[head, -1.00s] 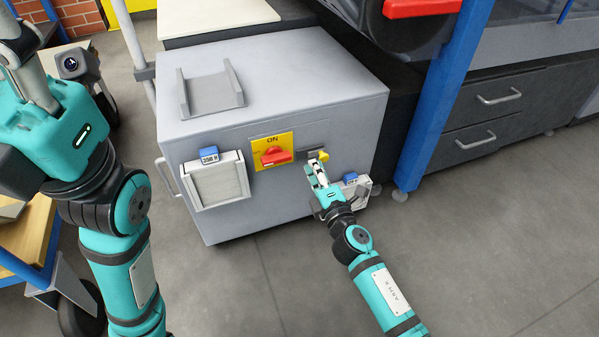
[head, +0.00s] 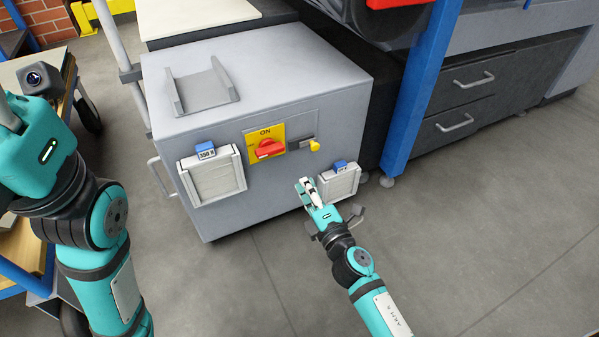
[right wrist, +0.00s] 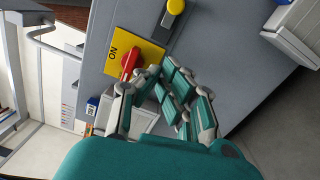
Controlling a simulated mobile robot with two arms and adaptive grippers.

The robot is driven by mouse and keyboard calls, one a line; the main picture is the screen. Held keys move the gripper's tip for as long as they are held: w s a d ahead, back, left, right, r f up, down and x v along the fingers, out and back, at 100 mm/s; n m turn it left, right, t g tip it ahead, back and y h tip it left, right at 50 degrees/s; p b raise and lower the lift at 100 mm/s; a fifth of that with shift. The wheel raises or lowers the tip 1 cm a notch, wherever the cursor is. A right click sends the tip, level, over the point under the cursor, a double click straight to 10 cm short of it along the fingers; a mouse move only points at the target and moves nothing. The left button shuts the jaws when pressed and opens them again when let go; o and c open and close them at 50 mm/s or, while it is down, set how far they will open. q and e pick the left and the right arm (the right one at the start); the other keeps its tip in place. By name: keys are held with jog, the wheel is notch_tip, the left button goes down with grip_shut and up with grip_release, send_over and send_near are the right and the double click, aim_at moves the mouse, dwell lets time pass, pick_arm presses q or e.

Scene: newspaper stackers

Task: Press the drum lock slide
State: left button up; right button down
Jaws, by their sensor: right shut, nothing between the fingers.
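The drum lock slide is a short dark plate (head: 301,144) with a yellow knob (head: 314,145) at its right end, on the grey cabinet's front. In the right wrist view its yellow knob (right wrist: 175,6) shows at the top edge. My right gripper (head: 308,186) is in front of the cabinet, below the slide and apart from it. Its fingers (right wrist: 160,75) are shut with nothing between them. My left arm's teal gripper body (head: 38,150) is at the left edge; its fingers are mostly cut off by the frame.
A red switch (head: 269,148) on a yellow ON plate sits left of the slide. Framed panels with blue counters flank them, left (head: 212,180) and right (head: 340,179). A blue post (head: 420,90) stands right of the cabinet (head: 265,75). The floor in front is clear.

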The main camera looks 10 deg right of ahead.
jog(key=shift+v, duration=1.55)
